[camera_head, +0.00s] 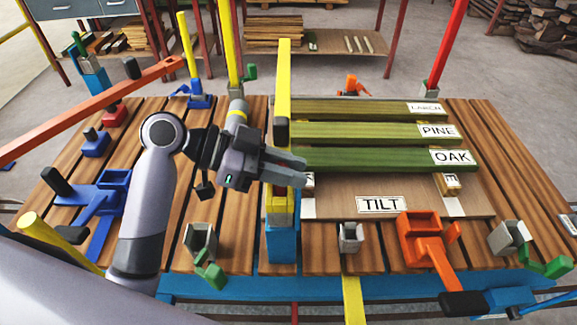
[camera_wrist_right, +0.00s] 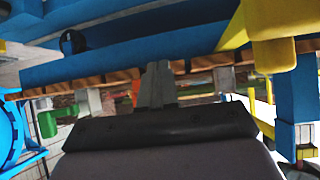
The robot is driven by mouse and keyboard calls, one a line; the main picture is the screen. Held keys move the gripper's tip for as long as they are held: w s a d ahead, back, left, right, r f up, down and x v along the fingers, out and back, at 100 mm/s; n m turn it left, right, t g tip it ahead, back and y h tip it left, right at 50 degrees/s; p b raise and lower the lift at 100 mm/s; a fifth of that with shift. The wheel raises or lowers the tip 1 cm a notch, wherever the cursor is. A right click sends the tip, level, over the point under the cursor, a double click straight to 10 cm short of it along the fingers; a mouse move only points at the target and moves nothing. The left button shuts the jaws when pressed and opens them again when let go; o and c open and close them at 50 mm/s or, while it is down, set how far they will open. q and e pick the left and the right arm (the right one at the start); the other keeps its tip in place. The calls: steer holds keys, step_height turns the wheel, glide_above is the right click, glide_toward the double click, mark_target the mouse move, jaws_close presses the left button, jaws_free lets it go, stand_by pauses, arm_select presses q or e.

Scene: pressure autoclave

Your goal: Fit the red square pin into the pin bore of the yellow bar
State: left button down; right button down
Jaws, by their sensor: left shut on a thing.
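The yellow bar (camera_head: 283,75) runs lengthwise at the middle of the bench, its near end at a blue post (camera_head: 282,245). My left gripper (camera_head: 297,173) reaches across the bar from the left, its fingertips at the bar's right side. It is shut on the red square pin, of which only a small dark red patch shows at the fingertips. The fingers hide most of the pin, and I cannot make out the pin bore or whether the pin is in it. My right gripper (camera_wrist_right: 158,85) shows in the right wrist view with its fingers together and nothing visible between them.
Green boards marked PINE (camera_head: 370,133) and OAK (camera_head: 380,159) lie right of the bar. A TILT board (camera_head: 430,205) lies nearer. An orange clamp (camera_head: 420,235) and a grey block (camera_head: 350,238) stand at the front edge. A blue clamp (camera_head: 108,195) sits left.

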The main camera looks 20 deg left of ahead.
arm_select(q)
steer(key=shift+f, duration=0.15)
steer(key=c, duration=1)
jaws_free()
steer(key=shift+r, duration=0.25)
steer(key=v, duration=1.2)
steer(key=shift+b, duration=0.4)
